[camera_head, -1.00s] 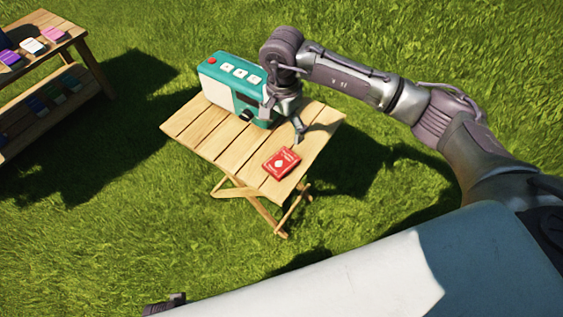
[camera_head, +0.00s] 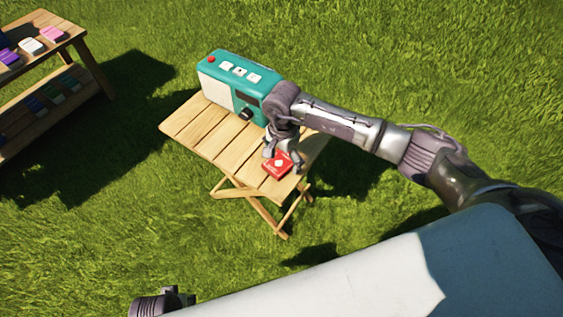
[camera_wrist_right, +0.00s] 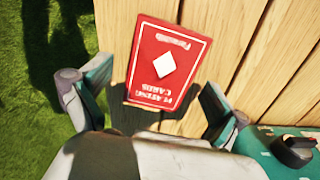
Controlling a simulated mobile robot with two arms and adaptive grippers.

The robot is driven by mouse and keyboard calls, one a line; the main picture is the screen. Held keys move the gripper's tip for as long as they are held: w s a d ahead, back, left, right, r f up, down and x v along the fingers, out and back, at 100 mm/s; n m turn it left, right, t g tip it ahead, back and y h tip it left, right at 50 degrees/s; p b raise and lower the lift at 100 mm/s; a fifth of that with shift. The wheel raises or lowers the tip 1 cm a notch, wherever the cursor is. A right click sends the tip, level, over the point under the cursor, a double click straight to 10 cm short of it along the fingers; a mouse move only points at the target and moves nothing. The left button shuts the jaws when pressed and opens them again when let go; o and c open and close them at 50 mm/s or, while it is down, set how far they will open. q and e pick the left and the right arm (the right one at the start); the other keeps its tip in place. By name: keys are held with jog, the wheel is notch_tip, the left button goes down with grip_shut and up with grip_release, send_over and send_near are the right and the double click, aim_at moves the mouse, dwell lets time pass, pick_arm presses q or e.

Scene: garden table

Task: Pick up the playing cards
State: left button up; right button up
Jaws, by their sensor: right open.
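The playing cards are a red box (camera_head: 278,165) with a white diamond, lying flat on the wooden folding table (camera_head: 190,128) near its front right edge. In the right wrist view the box (camera_wrist_right: 167,62) shows its white lettering. My right gripper (camera_head: 283,155) is right over the box and hides part of it. In the right wrist view the right gripper (camera_wrist_right: 140,90) is open, one finger on each side of the box, with gaps showing beside it. The left gripper cannot be made out; only a dark part of my left arm shows at the bottom edge of the head view.
A teal and white radio (camera_head: 235,88) stands at the back of the table; its dark knob (camera_wrist_right: 293,150) shows in the right wrist view. A wooden shelf (camera_head: 60,50) with several coloured boxes stands at the far left. The table's left part is clear.

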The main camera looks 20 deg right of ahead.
jog(key=c, duration=1.3)
